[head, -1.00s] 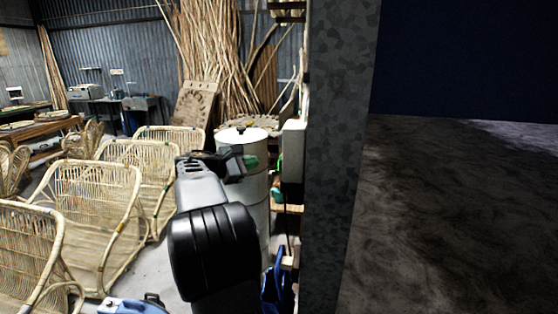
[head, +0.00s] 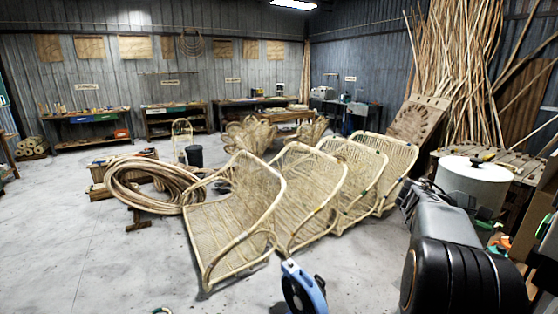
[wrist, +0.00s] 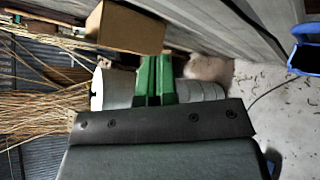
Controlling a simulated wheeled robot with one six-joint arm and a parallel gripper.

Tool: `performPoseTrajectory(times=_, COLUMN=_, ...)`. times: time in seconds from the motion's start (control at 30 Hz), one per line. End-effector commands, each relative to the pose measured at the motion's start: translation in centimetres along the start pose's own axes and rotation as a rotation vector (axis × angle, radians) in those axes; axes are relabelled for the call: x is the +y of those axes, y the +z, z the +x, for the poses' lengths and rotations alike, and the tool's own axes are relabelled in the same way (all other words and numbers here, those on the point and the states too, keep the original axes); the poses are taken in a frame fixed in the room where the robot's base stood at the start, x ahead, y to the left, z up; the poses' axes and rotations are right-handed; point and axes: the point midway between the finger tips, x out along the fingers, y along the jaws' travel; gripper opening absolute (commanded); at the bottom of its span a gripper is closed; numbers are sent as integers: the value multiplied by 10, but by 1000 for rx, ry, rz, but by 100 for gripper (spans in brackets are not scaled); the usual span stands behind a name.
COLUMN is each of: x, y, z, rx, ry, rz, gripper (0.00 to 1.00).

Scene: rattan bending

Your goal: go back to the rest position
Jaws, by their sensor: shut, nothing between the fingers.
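My gripper (wrist: 156,64) shows in the wrist view as two green fingers side by side, closed together with nothing between them. A white drum (wrist: 118,88) stands behind and beside the fingers there. In the head view my arm reaches up from the lower right corner toward the same white drum (head: 474,183). A bit of green shows at the gripper end (head: 486,213), partly hidden by the arm. I cannot tell from these views whether the fingers touch the drum.
Rattan chair frames (head: 235,215) stand in a row left of my arm. A coil of rattan (head: 150,184) lies farther left. A blue-and-black object (head: 303,288) is low in front. A cardboard box (wrist: 125,27) is near the fingers. Open concrete floor (head: 60,250) lies left.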

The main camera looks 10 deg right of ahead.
Motion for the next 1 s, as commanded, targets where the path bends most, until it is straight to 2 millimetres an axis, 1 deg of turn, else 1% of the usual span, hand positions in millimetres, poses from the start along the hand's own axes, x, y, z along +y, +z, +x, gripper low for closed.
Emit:
performPoseTrajectory(times=0.03, x=-26, y=-13, z=0, rx=72, ry=-77, rz=53, gripper=0)
performPoseTrajectory(times=0.07, x=-44, y=-22, z=-6, rx=128, ry=-130, rz=98, gripper=0)
performPoseTrajectory(times=0.1, x=-67, y=-32, z=-21, rx=209, ry=-202, rz=165, gripper=0)
performPoseTrajectory(times=0.17, x=-102, y=-45, z=-52, rx=330, ry=-320, rz=266, gripper=0)
performPoseTrajectory(times=0.2, x=-125, y=-51, z=-75, rx=404, ry=-399, rz=328, gripper=0)
performPoseTrajectory(times=0.23, x=-141, y=-54, z=-92, rx=456, ry=-457, rz=371, gripper=0)
performPoseTrajectory(times=0.27, x=-158, y=-56, z=-110, rx=503, ry=-514, rz=411, gripper=0)
performPoseTrajectory(times=0.3, x=-178, y=-57, z=-133, rx=562, ry=-590, rz=459, gripper=0)
performPoseTrajectory(times=0.37, x=-208, y=-56, z=-167, rx=642, ry=-701, rz=517, gripper=0)
performPoseTrajectory(times=0.4, x=-227, y=-54, z=-188, rx=691, ry=-769, rz=547, gripper=0)
performPoseTrajectory(times=0.5, x=-268, y=-42, z=-232, rx=798, ry=-917, rz=586, gripper=0)
performPoseTrajectory(times=0.6, x=-298, y=-29, z=-261, rx=884, ry=-1001, rz=573, gripper=0)
performPoseTrajectory(times=0.7, x=-314, y=-16, z=-278, rx=952, ry=-1020, rz=538, gripper=0)
performPoseTrajectory(times=0.87, x=-316, y=-2, z=-296, rx=1042, ry=-994, rz=504, gripper=0)
performPoseTrajectory(times=1.0, x=-318, y=-1, z=-300, rx=1057, ry=-989, rz=488, gripper=0)
